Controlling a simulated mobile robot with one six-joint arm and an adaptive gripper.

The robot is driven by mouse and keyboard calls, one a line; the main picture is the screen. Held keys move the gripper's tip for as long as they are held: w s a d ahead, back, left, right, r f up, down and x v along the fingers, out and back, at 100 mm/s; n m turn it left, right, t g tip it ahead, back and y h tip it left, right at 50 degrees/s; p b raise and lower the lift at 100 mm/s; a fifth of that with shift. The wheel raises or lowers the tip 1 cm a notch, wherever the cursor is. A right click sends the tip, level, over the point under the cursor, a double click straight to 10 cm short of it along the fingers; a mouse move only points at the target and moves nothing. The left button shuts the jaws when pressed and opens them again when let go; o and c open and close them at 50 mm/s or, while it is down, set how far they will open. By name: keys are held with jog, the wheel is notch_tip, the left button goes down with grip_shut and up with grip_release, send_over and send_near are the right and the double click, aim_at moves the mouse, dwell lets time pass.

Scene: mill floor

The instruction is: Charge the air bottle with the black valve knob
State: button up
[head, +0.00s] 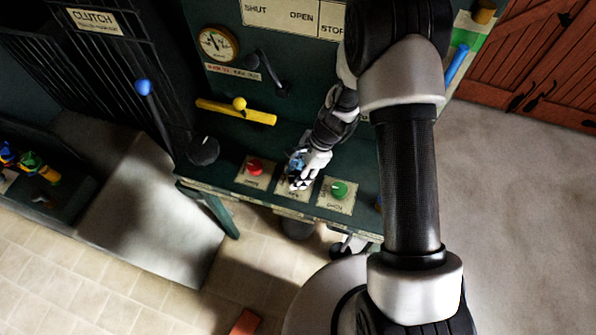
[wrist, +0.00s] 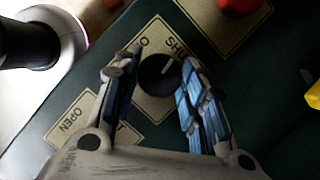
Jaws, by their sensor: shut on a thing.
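The black valve knob (wrist: 158,78) is a round knob with a pale pointer line on a cream plate (wrist: 152,112) in the wrist view. Its pointer is toward the plate's lettering, which seems to read SHUT. My gripper (wrist: 152,80) has its blue-padded fingers closed on either side of the knob. In the head view my gripper (head: 298,172) reaches down to the green ledge, between the red knob (head: 254,167) and the green knob (head: 338,189), and hides the black knob. A round gauge (head: 218,43) is on the panel behind. I cannot pick out the air bottle.
A yellow bar with a ball (head: 236,118) and a dark lever (head: 268,72) stick out from the panel behind. A black ball (head: 203,150) and a blue-tipped lever (head: 143,87) stand to the left. A red block (head: 244,322) lies on the tiled floor.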

jog(key=n+g+p, duration=0.1)
jog(key=n, duration=0.2)
jog(key=shift+w+n, duration=0.15)
jog(key=shift+n, duration=0.25)
jog(key=n+g+h, duration=0.1)
jog(key=n, duration=0.2)
jog(key=shift+a+n, duration=0.15)
jog(key=shift+n, duration=0.15)
jog(key=n, duration=0.1)
jog(key=n+g+h, duration=0.1)
jog(key=n, duration=0.1)
jog(key=shift+w+a+n+h, duration=0.1)
jog(key=shift+n+h, duration=0.2)
jog(key=shift+n+g+h, duration=0.3)
jog(key=shift+n+h, duration=0.3)
jog(key=shift+n, duration=1.2)
jog(key=o, duration=1)
jog(key=shift+o, duration=0.2)
